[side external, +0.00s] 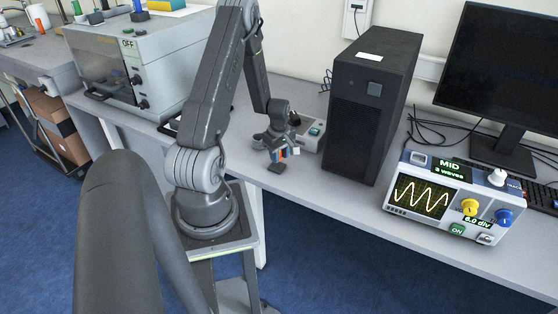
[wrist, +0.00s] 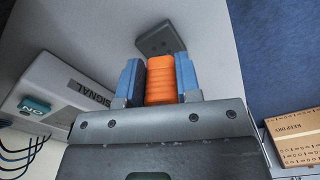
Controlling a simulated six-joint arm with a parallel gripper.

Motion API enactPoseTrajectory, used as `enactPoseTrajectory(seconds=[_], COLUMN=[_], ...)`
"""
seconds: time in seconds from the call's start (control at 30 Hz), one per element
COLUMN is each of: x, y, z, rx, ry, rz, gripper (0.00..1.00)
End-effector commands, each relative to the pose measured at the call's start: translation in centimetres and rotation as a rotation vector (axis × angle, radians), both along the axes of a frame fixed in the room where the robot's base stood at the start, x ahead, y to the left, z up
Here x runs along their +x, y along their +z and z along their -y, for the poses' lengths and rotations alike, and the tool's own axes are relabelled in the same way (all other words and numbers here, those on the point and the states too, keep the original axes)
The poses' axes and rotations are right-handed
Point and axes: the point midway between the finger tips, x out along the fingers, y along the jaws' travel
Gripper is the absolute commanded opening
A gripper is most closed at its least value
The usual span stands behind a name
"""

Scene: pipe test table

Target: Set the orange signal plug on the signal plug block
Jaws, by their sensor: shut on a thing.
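My gripper (wrist: 159,66) is shut on the orange signal plug (wrist: 160,80), with its blue fingers on either side of the plug's ribbed body. In the side view my gripper (side external: 282,153) is low over the table near its front edge, and the plug is too small there to make out clearly. A small dark grey block (wrist: 160,38) with holes in its face lies just beyond the plug in the wrist view; I take it for the signal plug block. It also shows in the side view (side external: 277,168), just below my gripper. Whether plug and block touch is unclear.
A pale box marked SIGNAL (wrist: 65,90) with a teal ON switch stands left in the wrist view, with cables beside it. A black computer tower (side external: 372,105) stands right of my gripper. An oscilloscope (side external: 450,195) is farther right. A cardboard box (wrist: 295,138) shows at lower right.

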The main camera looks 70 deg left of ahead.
Motion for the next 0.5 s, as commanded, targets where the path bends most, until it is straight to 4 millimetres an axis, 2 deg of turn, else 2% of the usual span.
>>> enactPoseTrajectory(seconds=[0.1,0.2,0.5], x=[0.0,0.0,0.0], y=[-1.8,-2.4,-2.5], z=[0.0,0.0,0.0], rx=[-0.003,-0.001,0.000], ry=[0.000,0.000,0.000], rz=[-0.002,-0.001,0.000], gripper=[0.00,0.00,0.00])
